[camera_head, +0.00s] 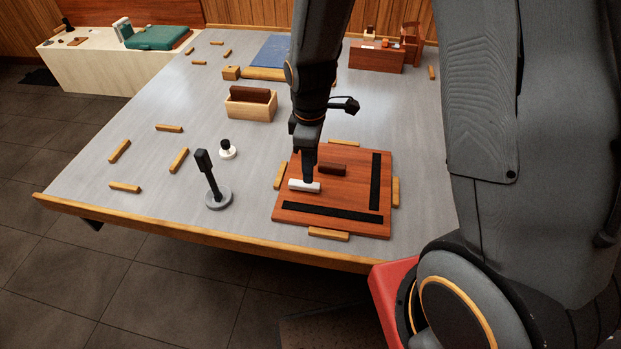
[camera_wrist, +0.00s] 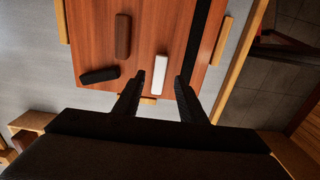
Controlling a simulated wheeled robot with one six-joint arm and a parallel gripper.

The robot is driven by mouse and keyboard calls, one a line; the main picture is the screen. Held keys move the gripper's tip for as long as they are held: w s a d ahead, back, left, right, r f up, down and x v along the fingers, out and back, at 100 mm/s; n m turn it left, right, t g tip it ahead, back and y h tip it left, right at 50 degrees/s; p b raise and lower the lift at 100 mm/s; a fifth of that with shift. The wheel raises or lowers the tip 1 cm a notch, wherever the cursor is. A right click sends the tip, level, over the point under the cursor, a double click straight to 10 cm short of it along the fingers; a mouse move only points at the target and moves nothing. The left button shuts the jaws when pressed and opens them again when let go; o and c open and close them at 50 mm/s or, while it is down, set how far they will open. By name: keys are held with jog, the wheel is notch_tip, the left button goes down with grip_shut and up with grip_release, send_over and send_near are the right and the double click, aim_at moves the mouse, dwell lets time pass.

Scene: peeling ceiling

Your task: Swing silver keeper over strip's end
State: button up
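A reddish-brown wooden board (camera_head: 340,200) lies on the table with a black strip (camera_head: 330,211) along its front side and another (camera_head: 375,182) along its right side. The silver keeper (camera_head: 296,186), a pale bar, lies just behind the front strip's left end, roughly parallel to it and not over it. In the wrist view the keeper (camera_wrist: 160,66) lies between my fingertips, with gaps showing on both sides. My gripper (camera_wrist: 160,82) is open; in the head view it (camera_head: 309,180) is low over the keeper, partly covering it.
A brown bar (camera_head: 332,169) lies behind the keeper. A slanted black bar (camera_wrist: 99,75) shows in the wrist view. Wooden blocks edge the board, including a front one (camera_head: 329,234). A dark-handled tool (camera_head: 213,186) stands left; a wooden box (camera_head: 250,108) stands further back.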

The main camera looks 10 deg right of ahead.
aim_at(305, 186)
jog(key=shift+f+p, duration=0.5)
jog(key=shift+f, duration=2.5)
grip_shut()
